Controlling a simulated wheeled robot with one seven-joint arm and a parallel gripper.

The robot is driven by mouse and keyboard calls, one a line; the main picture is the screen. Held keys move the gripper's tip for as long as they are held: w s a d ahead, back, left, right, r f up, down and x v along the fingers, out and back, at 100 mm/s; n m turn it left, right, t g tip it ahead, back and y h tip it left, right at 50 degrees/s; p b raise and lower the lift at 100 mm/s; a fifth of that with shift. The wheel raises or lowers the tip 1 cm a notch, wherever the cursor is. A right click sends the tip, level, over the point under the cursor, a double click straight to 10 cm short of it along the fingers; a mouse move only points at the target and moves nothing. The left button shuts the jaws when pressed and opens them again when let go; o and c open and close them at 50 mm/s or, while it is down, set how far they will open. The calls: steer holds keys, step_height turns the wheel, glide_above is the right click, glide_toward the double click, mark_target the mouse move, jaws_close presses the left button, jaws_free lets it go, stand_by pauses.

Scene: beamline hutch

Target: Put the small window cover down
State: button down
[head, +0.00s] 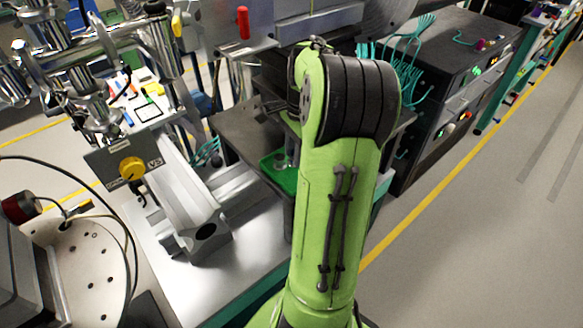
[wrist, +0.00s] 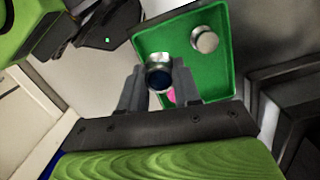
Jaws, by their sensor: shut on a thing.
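My gripper (wrist: 158,92) is shut on a small round silver piece with a dark blue face, which I take for the small window cover (wrist: 158,70). In the wrist view, the cover shows in front of a green tray (wrist: 222,75). I cannot tell whether it touches the tray. A second silver round piece (wrist: 205,40) is in the tray's upper right part. A bit of pink (wrist: 171,95) shows beside the right finger. In the head view, the green tray (head: 284,182) lies left of my arm, which hides my gripper.
A black equipment rack (head: 440,100) with teal cables stands to the right. Open floor (head: 480,230) lies at the right.

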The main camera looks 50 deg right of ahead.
mark_target(293, 181)
step_height(293, 181, down, 7)
steer(key=shift+w+r+b, duration=0.1)
steer(key=shift+b, duration=1.1)
steer(key=shift+f, duration=0.25)
steer(key=c, duration=1.1)
jaws_free()
steer(key=r+p, duration=0.1)
steer(key=r, duration=0.3)
steer(key=r+p, duration=0.2)
steer(key=r, duration=0.2)
steer(key=d+r+p, duration=0.1)
steer(key=r+p, duration=0.1)
steer(key=r, duration=0.2)
steer(key=shift+s+d+r, duration=0.1)
steer(key=shift+s+r, duration=0.15)
steer(key=shift+f, duration=0.1)
